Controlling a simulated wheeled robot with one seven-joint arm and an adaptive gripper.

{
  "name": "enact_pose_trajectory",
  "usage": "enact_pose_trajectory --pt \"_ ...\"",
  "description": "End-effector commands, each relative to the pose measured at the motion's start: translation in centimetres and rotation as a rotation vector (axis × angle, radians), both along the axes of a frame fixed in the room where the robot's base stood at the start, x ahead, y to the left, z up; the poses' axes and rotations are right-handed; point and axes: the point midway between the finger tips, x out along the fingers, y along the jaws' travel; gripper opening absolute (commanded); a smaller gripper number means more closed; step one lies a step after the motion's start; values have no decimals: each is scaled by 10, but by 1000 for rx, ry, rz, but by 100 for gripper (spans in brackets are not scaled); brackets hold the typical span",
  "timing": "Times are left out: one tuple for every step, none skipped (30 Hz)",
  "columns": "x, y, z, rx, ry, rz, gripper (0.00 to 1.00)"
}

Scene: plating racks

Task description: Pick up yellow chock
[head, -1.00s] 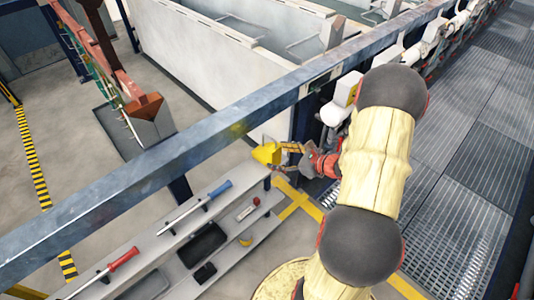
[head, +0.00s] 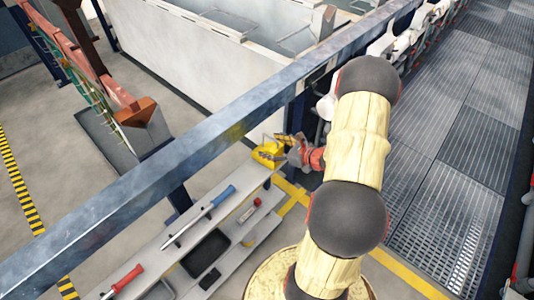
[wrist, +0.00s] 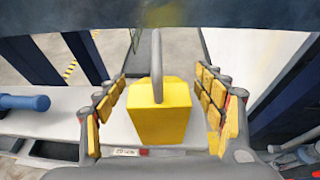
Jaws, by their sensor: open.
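The yellow chock (head: 265,155) sits at the far end of the grey shelf's top board in the head view. In the wrist view the chock (wrist: 160,122) is a yellow block with a thin grey handle rising from its top. It stands near the middle between my fingers. My gripper (wrist: 162,84) is open, with one yellow-padded finger on each side of the chock and a visible gap on both sides. In the head view my gripper (head: 282,146) reaches the chock from the right and partly covers it.
A blue steel beam (head: 215,135) runs above the shelf (head: 225,215), close to my gripper. The top board holds a blue-handled tool (head: 222,196) and a red-handled tool (head: 128,277). A black tray (head: 207,250) lies lower. A pale tank (head: 200,60) stands behind the beam.

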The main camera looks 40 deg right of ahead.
Motion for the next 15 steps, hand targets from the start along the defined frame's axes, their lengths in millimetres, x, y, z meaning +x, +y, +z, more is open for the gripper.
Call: enact_pose_trajectory --pt "5 2 -4 0 1 2 70" --pt "7 2 -5 1 1 2 70" --pt "11 3 -7 1 1 2 70" --pt "13 3 -9 1 1 2 70" --pt "16 4 -11 1 1 3 70" --pt "21 5 -14 1 1 4 70" --pt "26 6 -17 0 0 3 70" --pt "30 6 -19 0 0 3 70" --pt "35 7 -22 1 0 4 70" --pt "39 8 -23 0 0 3 70" --pt "42 8 -24 0 0 3 70" --pt "46 8 -25 1 0 2 70" --pt "48 9 -26 1 0 2 70" --pt "50 9 -27 1 0 2 70" --pt "51 9 -27 1 0 2 70"
